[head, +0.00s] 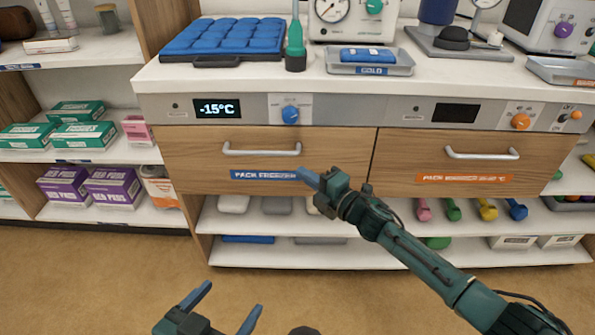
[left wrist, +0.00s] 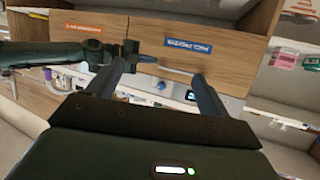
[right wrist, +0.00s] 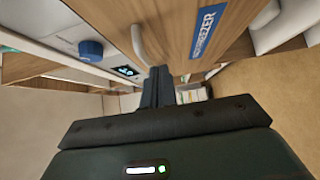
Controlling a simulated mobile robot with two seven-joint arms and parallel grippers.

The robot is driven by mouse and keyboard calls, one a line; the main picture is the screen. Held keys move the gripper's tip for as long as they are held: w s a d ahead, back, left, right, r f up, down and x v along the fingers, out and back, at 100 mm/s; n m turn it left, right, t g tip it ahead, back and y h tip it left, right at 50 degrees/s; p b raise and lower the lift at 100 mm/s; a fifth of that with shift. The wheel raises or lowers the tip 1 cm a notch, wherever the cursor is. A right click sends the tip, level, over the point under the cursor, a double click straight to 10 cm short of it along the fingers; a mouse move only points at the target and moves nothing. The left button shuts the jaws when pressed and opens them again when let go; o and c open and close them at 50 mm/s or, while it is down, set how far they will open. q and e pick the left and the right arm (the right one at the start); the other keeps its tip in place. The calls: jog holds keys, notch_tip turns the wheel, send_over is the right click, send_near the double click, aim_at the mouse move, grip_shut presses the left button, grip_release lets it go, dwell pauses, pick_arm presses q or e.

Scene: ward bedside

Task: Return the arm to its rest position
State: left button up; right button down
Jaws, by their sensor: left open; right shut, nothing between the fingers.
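My right gripper (head: 308,178) is shut and empty in front of the pack freezer drawer (head: 215,175), at the right end of its blue label. In the right wrist view its fingers (right wrist: 158,88) are together, with the drawer handle (right wrist: 140,45) close by. The right arm reaches in from the lower right of the head view. My left gripper (head: 228,308) is open and empty, low at the bottom of the head view, over the floor. In the left wrist view its fingers (left wrist: 165,85) are apart, with nothing between them. Both drawers look closed.
Shelves with boxes (head: 85,135) stand at the left. Dumbbells (head: 453,210) sit below the right drawer (head: 470,165). The floor (head: 90,275) in front is clear.

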pick_arm(q)
notch_tip(320, 180, up, 10)
jog(key=a+n+g+y+p, duration=0.1)
jog(key=g+p, duration=0.1)
jog(key=p, duration=2.1)
jog(key=shift+a+n+g+y, duration=0.3)
jog(key=shift+a, duration=0.1)
pick_arm(e)
jog(key=s+d+r+m+h, duration=0.3)
jog(key=s+d+m, duration=0.1)
jog(key=s+m, duration=0.4)
jog(key=s+d+r+m+g+h, duration=0.1)
jog(key=s+d+r+m+h, duration=0.2)
jog(key=s+d+m, duration=0.2)
jog(key=s+d+r+m+g+h, duration=0.1)
jog(key=s+d+r+m+h, duration=0.2)
jog(key=s+m, duration=0.8)
jog(key=s+d, duration=0.1)
jog(key=s, duration=0.5)
jog(key=shift+s+d+r+h, duration=0.15)
jog(key=shift+s+d+h, duration=0.1)
jog(key=shift+s+h, duration=0.05)
